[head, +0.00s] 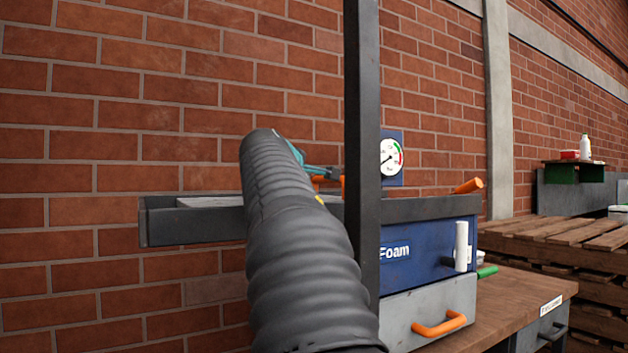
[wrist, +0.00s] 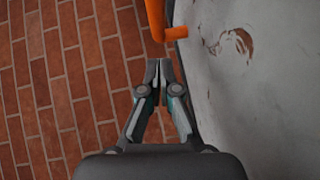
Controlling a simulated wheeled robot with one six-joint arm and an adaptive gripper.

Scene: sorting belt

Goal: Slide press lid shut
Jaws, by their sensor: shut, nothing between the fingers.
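In the head view a long dark grey frame (head: 190,224) lies across the top of a blue box marked "Foam" (head: 420,245) and juts out to the left. A pale flat plate lies in it; I take this plate to be the press lid (head: 209,201). In the wrist view a pale, scuffed plate (wrist: 255,110) fills the right side, with an orange handle (wrist: 155,20) at its left edge. My gripper (wrist: 159,68) is shut and empty, its tips just below the handle with a small gap in the picture. In the head view my arm hides most of the gripper.
A dark upright post (head: 362,150) stands in front of the frame. A dial gauge (head: 391,158) is behind it. A grey drawer with an orange handle (head: 440,325) sits below the blue box. Wooden pallets (head: 570,250) are at the right. A brick wall (head: 120,120) stands behind.

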